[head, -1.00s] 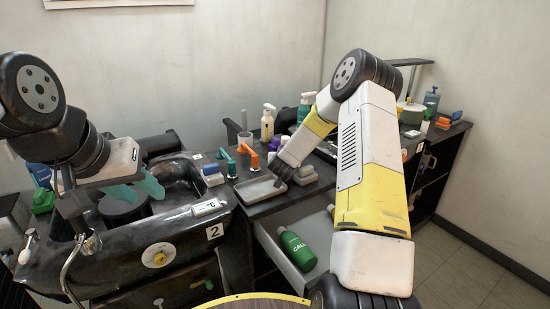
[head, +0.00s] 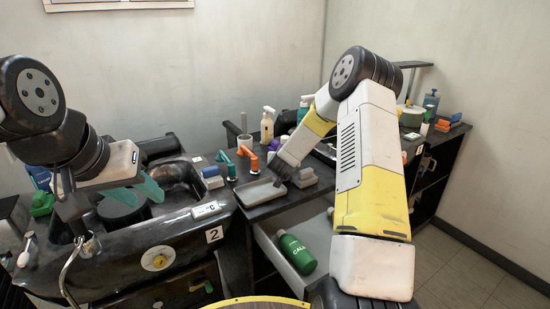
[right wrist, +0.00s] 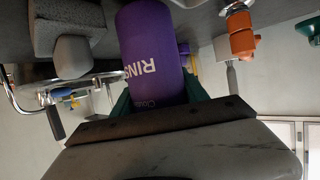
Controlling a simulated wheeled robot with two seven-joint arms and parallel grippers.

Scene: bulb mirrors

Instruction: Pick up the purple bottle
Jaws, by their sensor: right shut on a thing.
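The purple bottle with white "RINS" lettering (right wrist: 158,58) fills the upper middle of the right wrist view. My right gripper (right wrist: 160,95) is shut on it, with the green fingers at either side of the bottle. In the head view a small purple patch (head: 271,157) shows beside the right gripper, and the right arm's own wrist hides much of that spot. My left gripper (head: 138,192) is open and empty above the black basin at the left, its two teal fingers apart.
A grey tray (head: 257,193) lies on the dark counter near the right hand. An orange-handled tap (head: 252,160), a teal-handled tap (head: 228,166) and a white spray bottle (head: 267,124) stand close by. A green bottle (head: 297,254) lies in the open drawer below.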

